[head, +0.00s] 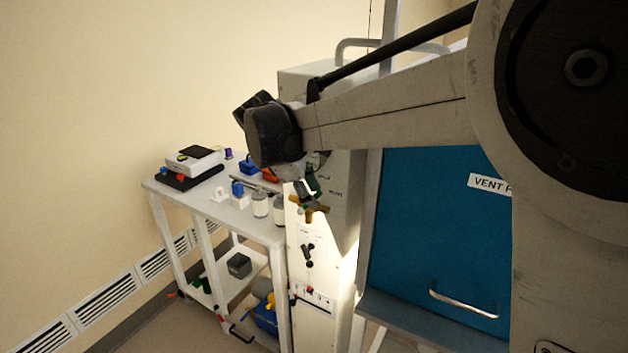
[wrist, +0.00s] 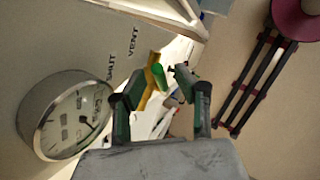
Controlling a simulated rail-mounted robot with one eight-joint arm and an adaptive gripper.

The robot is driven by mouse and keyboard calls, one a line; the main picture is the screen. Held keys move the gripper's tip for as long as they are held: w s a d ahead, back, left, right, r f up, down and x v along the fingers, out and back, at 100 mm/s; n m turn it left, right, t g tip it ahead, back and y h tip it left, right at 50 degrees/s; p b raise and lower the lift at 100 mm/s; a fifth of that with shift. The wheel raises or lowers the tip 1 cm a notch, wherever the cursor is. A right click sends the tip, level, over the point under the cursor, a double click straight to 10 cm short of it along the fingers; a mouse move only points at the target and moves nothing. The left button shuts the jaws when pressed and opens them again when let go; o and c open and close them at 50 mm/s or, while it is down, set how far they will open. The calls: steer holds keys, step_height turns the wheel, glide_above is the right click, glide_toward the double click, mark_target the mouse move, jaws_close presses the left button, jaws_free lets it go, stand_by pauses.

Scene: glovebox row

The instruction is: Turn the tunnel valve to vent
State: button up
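The tunnel valve shows in the wrist view as a yellow bar with a green round end (wrist: 159,76), beside the printed words SHUT and VENT on the grey panel. In the head view its brass-coloured part (head: 317,212) shows just below my gripper (head: 308,190). In the head view my arm hides part of the panel.
A round gauge (wrist: 66,122) sits on the panel left of my fingers. In the head view a white cart (head: 212,207) with several items stands close on the left. A blue glovebox front (head: 430,230) with a handle is on the right.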

steer(key=shift+x, duration=1.15)
steer(key=shift+c, duration=0.5)
jaws_close()
